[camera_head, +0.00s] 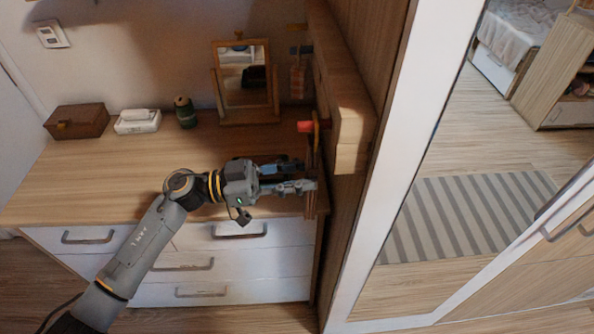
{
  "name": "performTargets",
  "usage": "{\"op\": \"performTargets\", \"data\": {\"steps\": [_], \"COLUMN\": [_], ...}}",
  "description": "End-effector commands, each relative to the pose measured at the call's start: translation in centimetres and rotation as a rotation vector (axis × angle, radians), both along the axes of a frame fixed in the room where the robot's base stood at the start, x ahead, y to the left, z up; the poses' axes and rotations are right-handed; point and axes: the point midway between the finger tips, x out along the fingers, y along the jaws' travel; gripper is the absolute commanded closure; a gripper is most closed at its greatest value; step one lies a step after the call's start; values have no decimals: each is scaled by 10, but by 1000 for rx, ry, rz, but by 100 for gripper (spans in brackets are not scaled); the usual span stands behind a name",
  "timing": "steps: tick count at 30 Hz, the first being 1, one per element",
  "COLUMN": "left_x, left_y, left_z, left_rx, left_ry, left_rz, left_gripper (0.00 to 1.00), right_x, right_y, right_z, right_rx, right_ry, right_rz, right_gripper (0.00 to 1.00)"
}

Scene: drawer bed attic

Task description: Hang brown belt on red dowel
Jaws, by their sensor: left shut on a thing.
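The red dowel (304,127) sticks out to the left from the wooden side panel, above the dresser's right end. The brown belt (310,205) shows as a narrow dark brown strip hanging down at the dresser's right front edge, below the dowel. My left gripper (306,187) reaches in from the left over the dresser's front edge and is shut on the belt. The fingers hide part of the belt, and its upper end is hard to make out against the panel. My right gripper is out of view.
A tilting mirror (243,82), a dark green jar (185,112), a white box (137,121) and a brown box (77,121) stand at the back of the dresser (100,170). A patterned item (297,78) hangs behind the dowel. The wooden panel (350,125) closes off the right.

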Motion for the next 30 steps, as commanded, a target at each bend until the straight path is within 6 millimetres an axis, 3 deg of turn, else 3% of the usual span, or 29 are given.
{"op": "performTargets", "data": {"steps": [14, 15, 18, 30], "left_x": [0, 0, 0, 0], "left_y": [0, 0, 0, 7], "left_z": [0, 0, 0, -2], "left_rx": [-1, -1, -1, 2], "left_ry": [1, 1, 1, 2], "left_rz": [0, 0, 0, 1], "left_gripper": [100, 63, 42, 42], "right_x": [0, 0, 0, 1], "right_y": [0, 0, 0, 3], "right_z": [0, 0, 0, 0], "right_rx": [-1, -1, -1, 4], "right_ry": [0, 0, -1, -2], "right_rz": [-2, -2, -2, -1], "right_gripper": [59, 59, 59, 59]}}
